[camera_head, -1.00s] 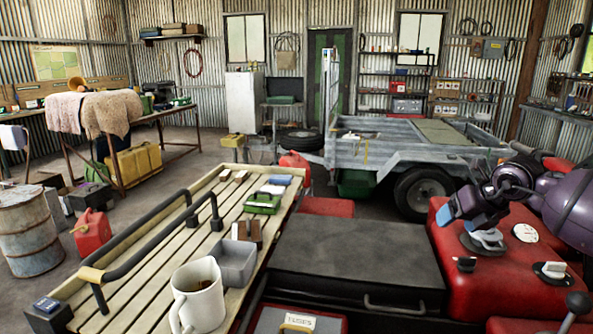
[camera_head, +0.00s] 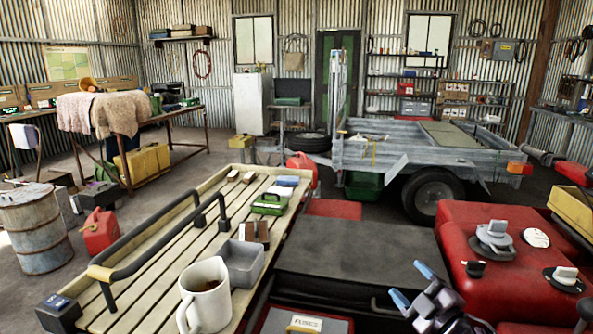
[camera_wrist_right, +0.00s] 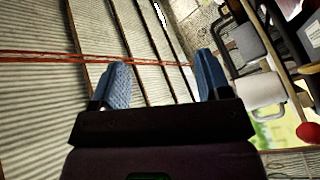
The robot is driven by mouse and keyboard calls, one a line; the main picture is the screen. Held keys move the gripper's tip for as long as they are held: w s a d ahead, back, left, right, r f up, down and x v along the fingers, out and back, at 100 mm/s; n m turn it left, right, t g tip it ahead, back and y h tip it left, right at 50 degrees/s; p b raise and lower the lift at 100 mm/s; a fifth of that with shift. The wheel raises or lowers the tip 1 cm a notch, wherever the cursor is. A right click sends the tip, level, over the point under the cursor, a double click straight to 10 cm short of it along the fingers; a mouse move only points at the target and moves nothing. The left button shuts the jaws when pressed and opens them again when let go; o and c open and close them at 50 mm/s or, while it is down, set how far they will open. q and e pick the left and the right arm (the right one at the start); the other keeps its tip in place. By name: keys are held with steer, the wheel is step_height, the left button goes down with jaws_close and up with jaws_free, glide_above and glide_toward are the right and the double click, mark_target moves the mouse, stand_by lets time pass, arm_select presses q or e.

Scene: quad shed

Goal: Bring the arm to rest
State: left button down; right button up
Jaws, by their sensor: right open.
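My right gripper (camera_head: 412,285) shows at the bottom edge of the head view, with two blue fingertips spread apart. It is open, and nothing shows between the fingers. It appears in front of the dark flat panel (camera_head: 356,249), left of the red tank (camera_head: 492,268). Most of its arm is out of the picture. My left gripper is not in view.
A slatted rack (camera_head: 180,255) on the left carries a white mug (camera_head: 208,300) of dark liquid, a grey tray (camera_head: 240,270) and a green box (camera_head: 268,205). The red tank has several caps and knobs on top. A grey trailer (camera_head: 420,150) stands behind.

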steer(key=s+d+f+m+g+h, duration=0.2)
steer(key=s+f+m, duration=0.5)
steer(key=s+f, duration=0.6)
steer(key=s+d+f+m+g+h, duration=0.2)
steer(key=s+f+m+g+h, duration=0.2)
steer(key=s+f, duration=0.9)
steer(key=s+m+g, duration=0.1)
steer(key=s+m, duration=0.2)
steer(key=shift+s+f+h, duration=0.15)
steer(key=shift+s+h, duration=0.2)
steer(key=shift+h, duration=0.05)
steer(key=shift+d, duration=0.1)
